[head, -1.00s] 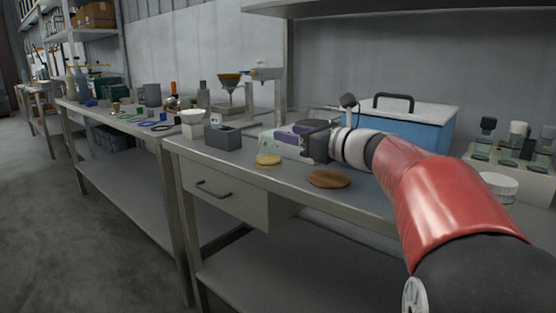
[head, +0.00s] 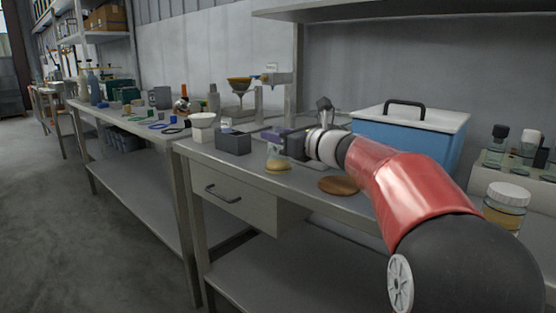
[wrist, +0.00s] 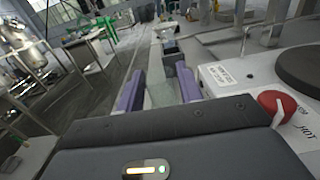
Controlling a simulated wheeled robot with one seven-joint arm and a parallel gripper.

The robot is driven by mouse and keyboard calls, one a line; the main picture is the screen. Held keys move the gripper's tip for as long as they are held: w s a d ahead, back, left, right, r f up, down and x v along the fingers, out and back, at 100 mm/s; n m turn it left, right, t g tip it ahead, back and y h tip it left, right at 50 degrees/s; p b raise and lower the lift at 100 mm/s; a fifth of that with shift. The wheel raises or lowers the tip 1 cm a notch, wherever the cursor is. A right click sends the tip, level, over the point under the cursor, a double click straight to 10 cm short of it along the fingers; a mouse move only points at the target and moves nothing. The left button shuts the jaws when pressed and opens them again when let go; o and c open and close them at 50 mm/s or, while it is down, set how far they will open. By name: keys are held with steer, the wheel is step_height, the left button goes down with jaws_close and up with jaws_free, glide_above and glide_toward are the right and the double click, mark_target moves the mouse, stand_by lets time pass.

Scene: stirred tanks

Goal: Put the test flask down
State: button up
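My gripper (head: 272,139) has purple fingers and is over the pale cork ring (head: 278,168) on the near bench. The test flask (head: 277,154), clear and small, hangs upright between the fingers, its lower part at the cork ring. I cannot tell whether its base touches the ring. In the wrist view, the fingers (wrist: 160,90) stand on both sides of the flask (wrist: 162,96), which looks pale green and see-through. The fingers appear closed on it. The cork ring is not clearly visible in the wrist view.
A grey box (head: 233,142) and a white cup (head: 203,127) stand left of the gripper. A brown wooden disc (head: 339,186) lies to its right. A hot plate with a red knob (wrist: 278,104) is close on the right. A blue cooler (head: 410,140) stands behind my arm.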

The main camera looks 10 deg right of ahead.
jaws_close()
steer(key=shift+r, duration=0.1)
